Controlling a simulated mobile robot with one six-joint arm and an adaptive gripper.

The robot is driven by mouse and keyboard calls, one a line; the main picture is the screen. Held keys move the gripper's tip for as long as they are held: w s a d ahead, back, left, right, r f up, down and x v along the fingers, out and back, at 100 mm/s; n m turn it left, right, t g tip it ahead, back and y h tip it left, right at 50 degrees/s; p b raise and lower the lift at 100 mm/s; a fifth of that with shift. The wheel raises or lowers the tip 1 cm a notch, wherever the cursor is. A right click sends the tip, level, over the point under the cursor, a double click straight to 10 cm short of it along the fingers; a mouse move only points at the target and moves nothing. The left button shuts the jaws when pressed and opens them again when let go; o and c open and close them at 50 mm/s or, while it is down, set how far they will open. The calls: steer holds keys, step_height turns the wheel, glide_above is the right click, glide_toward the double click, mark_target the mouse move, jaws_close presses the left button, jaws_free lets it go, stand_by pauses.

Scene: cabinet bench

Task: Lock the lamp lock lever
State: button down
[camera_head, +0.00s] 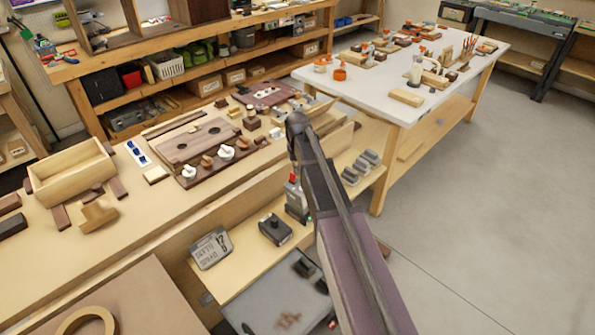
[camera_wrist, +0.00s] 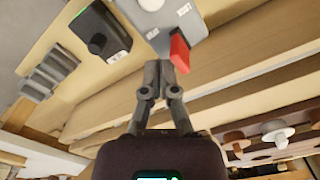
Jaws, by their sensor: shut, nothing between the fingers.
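In the wrist view, my gripper (camera_wrist: 160,68) is shut and empty. Its two dark fingertips meet just below a grey box (camera_wrist: 145,25) with small printed labels. A red lever (camera_wrist: 180,52) sticks out from the lower right edge of this box, close to the right of the fingertips. I cannot tell whether the fingers touch the lever. In the head view, my arm hides most of the gripper. A dark box (camera_head: 297,208) with red and green parts stands just below the arm's end; I cannot tell whether it is the lever box.
In the head view, a black knob box (camera_head: 275,229), a labelled grey box (camera_head: 211,248) and grey blocks (camera_head: 360,166) stand nearby on the low shelf. The workbench (camera_head: 180,215) with wooden parts lies to the left. Open floor (camera_head: 480,220) lies to the right.

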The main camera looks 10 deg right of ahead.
steer(key=shift+s+a, duration=0.3)
steer(key=shift+a, duration=0.1)
steer(key=shift+w+d+r+p, duration=0.15)
steer(key=shift+r+p, duration=0.15)
steer(key=shift+p, duration=0.05)
steer(key=shift+w+d+r+p, duration=0.2)
steer(key=shift+d+r+p, duration=0.1)
steer(key=shift+r+p, duration=0.3)
steer(key=shift+r, duration=0.1)
stand_by(0.5)
step_height(320, 180, up, 7)
steer(key=p, duration=0.7)
stand_by(0.4)
stand_by(0.4)
